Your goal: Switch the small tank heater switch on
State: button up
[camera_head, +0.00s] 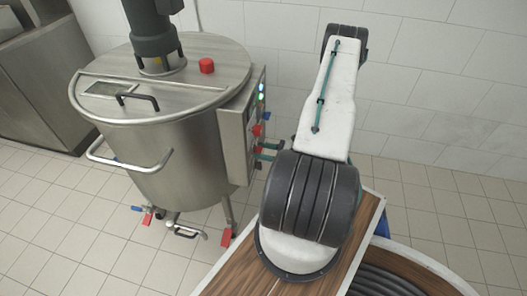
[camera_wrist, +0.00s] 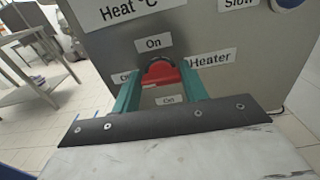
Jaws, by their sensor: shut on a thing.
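The small steel tank (camera_head: 170,130) stands left of my arm, with a control box (camera_head: 241,125) on its right side. In the wrist view, the red heater switch (camera_wrist: 160,72) sits on the grey panel beside the "Heater" label (camera_wrist: 212,57). An "On" label (camera_wrist: 153,43) is above it, another "On" label (camera_wrist: 169,99) is below, and a partly hidden label is at its left. My gripper (camera_wrist: 161,80) has its two green fingers on either side of the red knob, shut on it.
A "Heat °C" label (camera_wrist: 128,10) and a blue knob (camera_wrist: 290,3) are higher on the panel. Red and blue valve handles (camera_head: 148,216) hang under the tank. A tiled wall (camera_head: 430,90) stands behind. Tiled floor is open at left.

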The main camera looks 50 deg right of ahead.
jog(key=m, duration=1.7)
jog(key=shift+w+d+f+m, duration=0.1)
jog(key=shift+d+f+m, duration=0.1)
jog(key=shift+m, duration=0.2)
dwell(0.3)
jog(key=o, duration=1)
